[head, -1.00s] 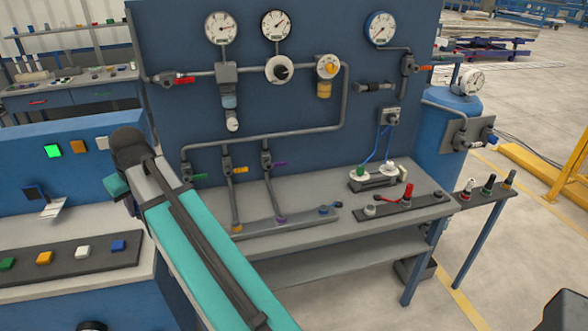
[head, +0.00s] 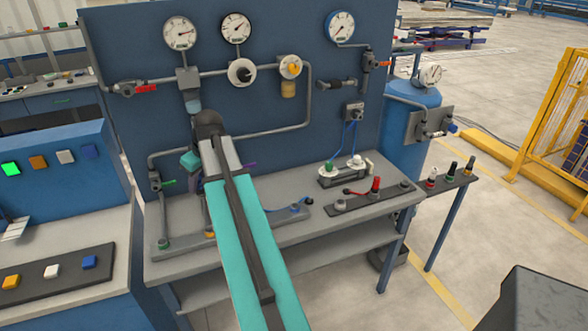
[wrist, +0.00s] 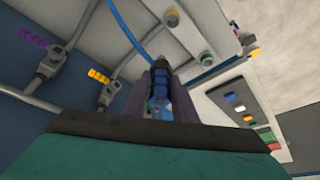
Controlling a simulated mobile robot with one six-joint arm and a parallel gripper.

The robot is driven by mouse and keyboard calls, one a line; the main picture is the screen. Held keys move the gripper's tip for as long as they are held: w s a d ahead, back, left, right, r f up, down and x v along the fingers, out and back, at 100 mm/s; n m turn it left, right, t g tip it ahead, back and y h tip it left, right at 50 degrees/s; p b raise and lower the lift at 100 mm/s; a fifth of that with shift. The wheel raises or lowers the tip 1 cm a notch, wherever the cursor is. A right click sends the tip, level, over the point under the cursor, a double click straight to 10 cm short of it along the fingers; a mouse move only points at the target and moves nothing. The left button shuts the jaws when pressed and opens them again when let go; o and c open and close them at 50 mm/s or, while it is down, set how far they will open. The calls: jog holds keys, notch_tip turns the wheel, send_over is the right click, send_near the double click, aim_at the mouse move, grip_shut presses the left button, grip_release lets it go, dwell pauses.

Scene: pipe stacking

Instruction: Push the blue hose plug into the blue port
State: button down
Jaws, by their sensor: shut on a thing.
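My gripper (wrist: 160,98) is shut on the blue hose plug (wrist: 160,84) in the wrist view. The plug has a ridged blue body and a dark end. A blue hose (wrist: 126,28) runs from near that end to the top edge. The blue port (head: 296,208) appears to be the blue fitting at the right end of the grey strip (head: 185,241) on the bench. The plug is apart from it.
A green port (wrist: 205,57) and a yellow port (wrist: 171,19) show in the wrist view. Valves with a yellow handle (wrist: 98,75) and a purple handle (wrist: 32,37) stand close by. A button console (head: 55,275) is left of the bench.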

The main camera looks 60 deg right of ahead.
jog(key=s+d+f+p, duration=0.1)
jog(key=s+d+p, duration=0.1)
jog(key=s+d, duration=1.9)
jog(key=d, duration=0.3)
jog(key=shift+f, duration=0.35)
jog(key=shift+f, duration=0.15)
notch_tip(320, 180, down, 9)
jog(key=b, duration=0.4)
jog(key=shift+s+f+b, duration=0.15)
jog(key=shift+f+b, duration=0.9)
jog(key=shift+f, duration=0.5)
dwell(1.7)
jog(key=c, duration=1.4)
grip_release()
jog(key=shift+r, duration=0.1)
